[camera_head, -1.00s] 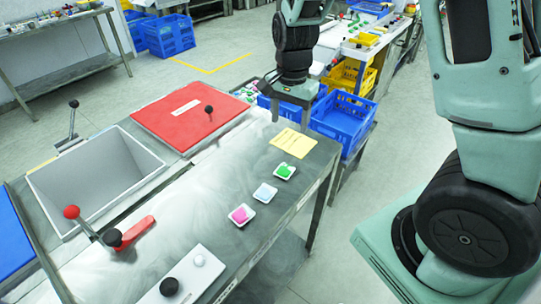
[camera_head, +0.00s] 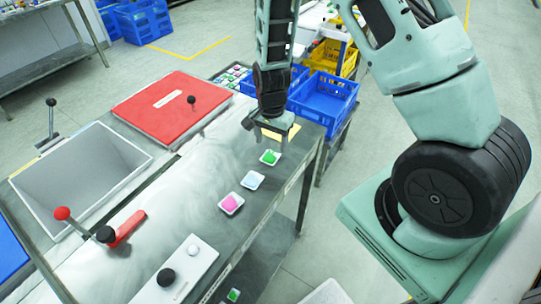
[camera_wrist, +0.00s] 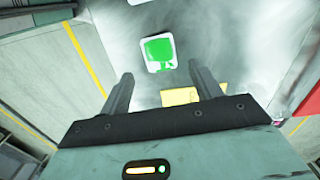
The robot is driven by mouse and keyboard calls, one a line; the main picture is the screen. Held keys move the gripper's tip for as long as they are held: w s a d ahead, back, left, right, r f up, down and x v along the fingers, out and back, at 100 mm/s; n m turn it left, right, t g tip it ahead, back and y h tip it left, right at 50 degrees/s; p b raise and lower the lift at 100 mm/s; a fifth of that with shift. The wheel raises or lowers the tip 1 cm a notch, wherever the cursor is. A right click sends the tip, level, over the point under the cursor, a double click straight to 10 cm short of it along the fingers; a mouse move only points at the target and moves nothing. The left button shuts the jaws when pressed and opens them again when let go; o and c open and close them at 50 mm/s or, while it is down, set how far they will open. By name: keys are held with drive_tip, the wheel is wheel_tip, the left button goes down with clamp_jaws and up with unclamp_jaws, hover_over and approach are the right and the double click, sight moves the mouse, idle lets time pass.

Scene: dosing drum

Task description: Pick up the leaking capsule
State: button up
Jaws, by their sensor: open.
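Three small white dishes stand in a row on the grey bench: one with green content (camera_head: 270,157), one with pale blue (camera_head: 252,180) and one with pink (camera_head: 231,203). My gripper (camera_head: 271,141) is open and empty, pointing down above the bench just behind the green dish. In the wrist view the green dish (camera_wrist: 160,53) lies just beyond the gap between the fingertips (camera_wrist: 160,73), and its green fill is uneven towards one corner.
A yellow card (camera_head: 294,131) lies partly hidden behind my gripper. To the left are a red lid (camera_head: 165,100), an open grey bin (camera_head: 75,178) and a red-handled lever (camera_head: 128,228). Blue crates (camera_head: 325,102) stand beyond the bench.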

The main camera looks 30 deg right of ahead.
sight(270, 156)
drive_tip(key=shift+a+f+p, duration=0.2)
drive_tip(key=shift+f+p, duration=0.75)
drive_tip(key=shift+f, duration=1.4)
drive_tip(key=c, duration=1)
